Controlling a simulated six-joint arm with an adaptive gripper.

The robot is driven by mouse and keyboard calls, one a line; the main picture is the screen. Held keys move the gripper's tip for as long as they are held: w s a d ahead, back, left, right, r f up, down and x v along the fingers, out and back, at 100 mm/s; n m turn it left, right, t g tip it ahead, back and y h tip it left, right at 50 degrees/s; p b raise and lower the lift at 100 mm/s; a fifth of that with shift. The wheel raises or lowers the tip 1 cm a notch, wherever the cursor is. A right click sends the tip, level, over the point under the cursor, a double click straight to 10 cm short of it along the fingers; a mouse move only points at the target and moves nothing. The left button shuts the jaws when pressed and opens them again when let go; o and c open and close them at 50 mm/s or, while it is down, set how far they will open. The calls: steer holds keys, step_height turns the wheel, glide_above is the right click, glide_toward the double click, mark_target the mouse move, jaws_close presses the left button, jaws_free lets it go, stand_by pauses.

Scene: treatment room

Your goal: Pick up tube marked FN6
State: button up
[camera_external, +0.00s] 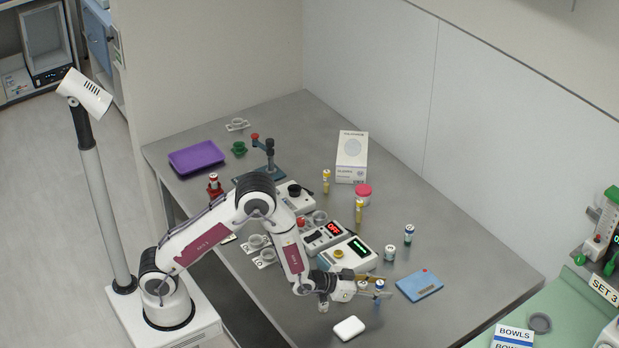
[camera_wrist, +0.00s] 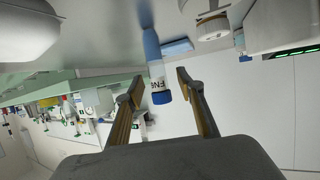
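The tube marked FN6 (camera_wrist: 156,68) has a white body with dark lettering and blue ends. In the wrist view it lies between the two tan-sided fingers of my gripper (camera_wrist: 159,79), with a gap visible on each side. In the outside view the tube (camera_external: 378,293) stands upright on the table near its front right, at the fingers of my gripper (camera_external: 374,290). My gripper is open, reaching in low from the left. Part of the tube is hidden by a finger in the outside view.
A blue pad (camera_external: 420,286) lies right of the tube, and a white rounded object (camera_external: 349,328) lies in front. A white jar (camera_external: 390,253) and another blue-capped tube (camera_external: 408,234) stand behind.

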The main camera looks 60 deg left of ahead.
stand_by(0.4)
steer(key=c, duration=1)
steer(key=shift+r, duration=0.2)
steer(key=shift+r, duration=4.85)
